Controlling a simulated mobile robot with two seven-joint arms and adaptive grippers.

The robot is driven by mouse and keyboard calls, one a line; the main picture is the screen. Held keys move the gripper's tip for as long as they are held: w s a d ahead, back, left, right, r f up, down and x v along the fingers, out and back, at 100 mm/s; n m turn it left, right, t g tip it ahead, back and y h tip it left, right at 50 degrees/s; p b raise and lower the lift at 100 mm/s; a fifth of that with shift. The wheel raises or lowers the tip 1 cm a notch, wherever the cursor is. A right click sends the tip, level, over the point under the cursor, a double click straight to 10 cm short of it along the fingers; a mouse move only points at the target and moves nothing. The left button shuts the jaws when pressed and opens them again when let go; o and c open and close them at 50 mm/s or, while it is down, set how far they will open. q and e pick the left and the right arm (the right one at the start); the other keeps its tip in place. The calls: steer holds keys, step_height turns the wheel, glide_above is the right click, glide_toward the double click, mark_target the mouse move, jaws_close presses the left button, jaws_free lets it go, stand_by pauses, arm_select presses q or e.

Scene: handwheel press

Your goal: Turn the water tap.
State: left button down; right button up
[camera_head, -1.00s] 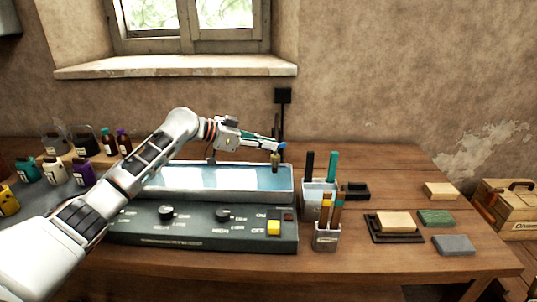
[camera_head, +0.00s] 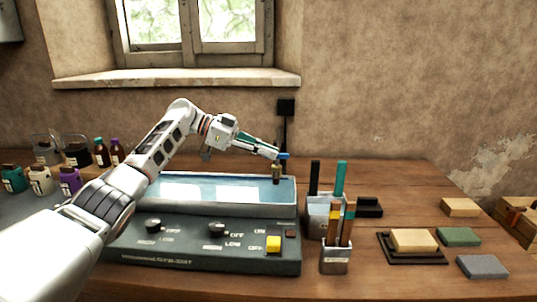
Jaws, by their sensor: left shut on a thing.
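The water tap (camera_head: 276,172) stands at the back right corner of a water-filled basin, its short brass spout over the water. Its small blue handle (camera_head: 284,156) shows at the tip of my left gripper. My left gripper (camera_head: 278,157) reaches in from the left above the basin and is shut on the blue handle. The fingers partly hide the handle and the top of the tap. My right gripper is not in view.
The basin (camera_head: 228,211) sits behind a dark control panel (camera_head: 190,243) with knobs and a yellow switch. Tool cups (camera_head: 336,258) stand just right. Blocks (camera_head: 414,240) lie further right. Bottles (camera_head: 69,181) stand at left. A dark post (camera_head: 285,130) rises behind the tap.

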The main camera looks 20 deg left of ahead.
arm_select(q)
steer(key=shift+f, duration=0.2)
steer(key=c, duration=2.2)
jaws_free()
steer(key=shift+o, duration=0.2)
steer(key=shift+r, duration=0.1)
steer(key=v, duration=1.2)
steer(key=shift+r, duration=0.1)
